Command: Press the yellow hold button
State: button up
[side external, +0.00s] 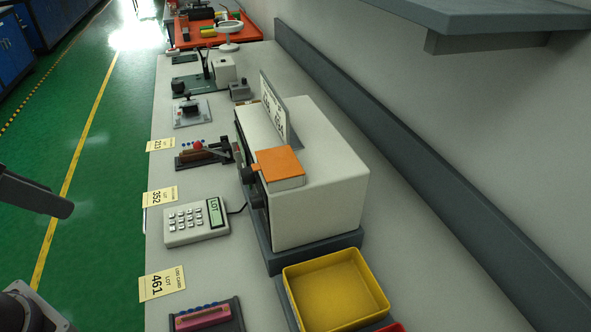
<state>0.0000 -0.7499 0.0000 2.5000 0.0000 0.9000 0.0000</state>
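I cannot make out a yellow hold button in this view. The large cream machine (317,195) stands on the bench with its front turned left and seen at a steep angle. Dark knobs (249,176) stick out of that front, and most of the front panel is hidden. Dark parts that look like my arm show at the left edge, over the green floor and apart from the bench. My gripper's fingertips are not in view.
A keypad with a display (196,222) sits left of the machine. An orange-covered block (279,168) and an upright sign (272,108) are on top of it. A yellow tray (337,294) is in front. A grey shelf (500,18) overhangs the upper right.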

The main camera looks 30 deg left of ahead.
grip_shut()
dwell(1.2)
